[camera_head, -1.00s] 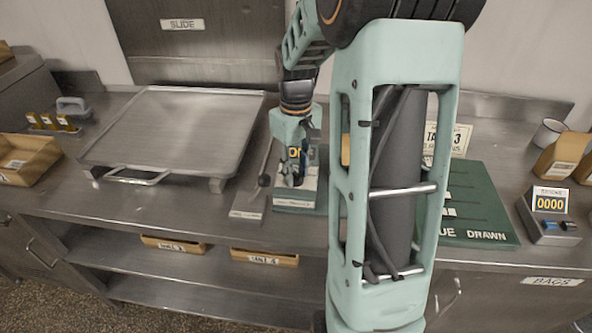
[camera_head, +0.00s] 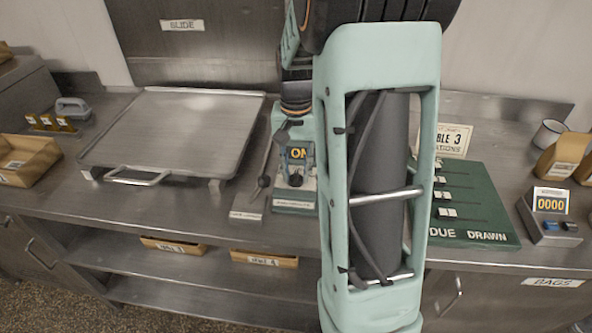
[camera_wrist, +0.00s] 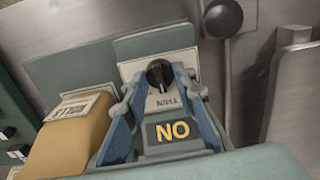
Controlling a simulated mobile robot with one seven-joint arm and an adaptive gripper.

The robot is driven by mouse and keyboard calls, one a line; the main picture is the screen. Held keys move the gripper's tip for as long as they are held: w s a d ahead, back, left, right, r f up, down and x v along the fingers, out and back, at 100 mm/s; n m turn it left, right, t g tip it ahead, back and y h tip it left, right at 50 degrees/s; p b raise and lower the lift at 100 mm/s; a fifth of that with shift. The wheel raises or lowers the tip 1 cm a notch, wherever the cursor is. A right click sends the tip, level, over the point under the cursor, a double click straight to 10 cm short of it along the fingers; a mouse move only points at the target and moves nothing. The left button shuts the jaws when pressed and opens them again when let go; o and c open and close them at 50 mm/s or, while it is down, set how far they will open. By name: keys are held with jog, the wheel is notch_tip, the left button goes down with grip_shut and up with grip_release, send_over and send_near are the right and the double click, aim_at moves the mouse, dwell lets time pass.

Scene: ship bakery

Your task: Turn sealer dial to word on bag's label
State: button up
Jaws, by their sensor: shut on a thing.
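The sealer dial (camera_wrist: 160,74) is a black knob on a pale panel in the wrist view, between my gripper's two blue-grey fingers. My gripper (camera_wrist: 161,80) is shut on the dial. The word THIN is upside down just below the knob, and a pale mark on the knob points towards it. In the head view my gripper (camera_head: 296,172) is down at the sealer (camera_head: 294,205), left of my arm link. A brown bag (camera_wrist: 72,140) stands to the left in the wrist view; its white label (camera_wrist: 74,107) is too small to read.
A metal slab with a handle (camera_head: 180,130) lies to the left. A grey strip with a black-knobbed lever (camera_head: 250,205) is close beside the sealer. A green board (camera_head: 470,205) lies right of my arm. A counter reading 0000 (camera_head: 548,215) stands farther right.

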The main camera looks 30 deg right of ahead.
aim_at(296, 174)
jog(key=shift+m, duration=0.3)
jog(key=o, duration=1.2)
jog(key=shift+c, duration=0.2)
notch_tip(296, 174, up, 12)
